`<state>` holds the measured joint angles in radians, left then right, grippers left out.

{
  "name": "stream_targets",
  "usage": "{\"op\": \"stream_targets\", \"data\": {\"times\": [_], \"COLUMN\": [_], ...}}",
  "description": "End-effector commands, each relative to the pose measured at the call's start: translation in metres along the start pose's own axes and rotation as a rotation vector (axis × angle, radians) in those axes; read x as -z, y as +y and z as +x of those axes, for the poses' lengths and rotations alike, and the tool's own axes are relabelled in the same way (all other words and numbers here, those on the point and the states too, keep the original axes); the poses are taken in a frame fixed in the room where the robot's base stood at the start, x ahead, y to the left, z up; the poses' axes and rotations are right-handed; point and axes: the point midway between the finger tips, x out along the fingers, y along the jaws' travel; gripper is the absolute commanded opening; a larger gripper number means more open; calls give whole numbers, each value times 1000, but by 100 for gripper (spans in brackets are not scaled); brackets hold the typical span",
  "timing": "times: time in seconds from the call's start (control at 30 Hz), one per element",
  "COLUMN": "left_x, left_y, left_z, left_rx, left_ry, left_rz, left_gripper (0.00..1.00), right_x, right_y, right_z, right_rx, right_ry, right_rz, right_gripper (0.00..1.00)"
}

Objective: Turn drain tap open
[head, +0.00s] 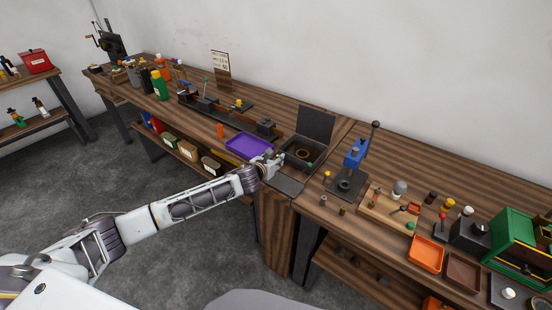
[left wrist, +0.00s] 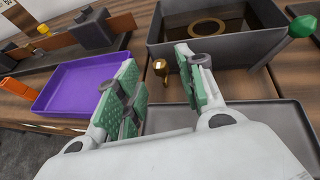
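A small brass tap (left wrist: 160,68) sticks out at the front of a dark square basin (left wrist: 222,43) in the left wrist view. In the head view my left gripper (head: 276,160) is at the basin's front left corner and hides the tap. My right gripper is not in view.
A purple tray (left wrist: 82,86) lies just left of the gripper. A green knob (left wrist: 302,26) rises at the basin's right front, and a dark flat tray (left wrist: 235,125) lies in front. A blue-bodied press (head: 354,155) stands to the right. A brass ring (left wrist: 207,27) lies inside the basin.

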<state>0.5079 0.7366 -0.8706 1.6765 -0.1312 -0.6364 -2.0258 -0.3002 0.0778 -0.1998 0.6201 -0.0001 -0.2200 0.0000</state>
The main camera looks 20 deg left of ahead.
Motion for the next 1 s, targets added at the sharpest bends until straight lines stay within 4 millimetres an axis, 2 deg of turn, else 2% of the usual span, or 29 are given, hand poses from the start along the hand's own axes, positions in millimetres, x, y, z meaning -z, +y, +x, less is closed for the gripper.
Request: {"op": "stream_targets", "data": {"times": [0.3, 0.73, 0.77, 1.0], "left_x": [0, 0, 0, 0], "left_y": [0, 0, 0, 0], "left_z": [20, 24, 24, 24], "left_rx": [-1, 0, 0, 0], "left_ry": [0, 0, 0, 0], "left_rz": [0, 0, 0, 0], "left_gripper": [39, 39, 37, 7], "right_x": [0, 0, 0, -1], "right_y": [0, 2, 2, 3], "right_z": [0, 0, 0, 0], "right_rx": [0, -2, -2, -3], "right_ry": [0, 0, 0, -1], "right_rz": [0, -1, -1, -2], "right_gripper": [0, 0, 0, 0]}}
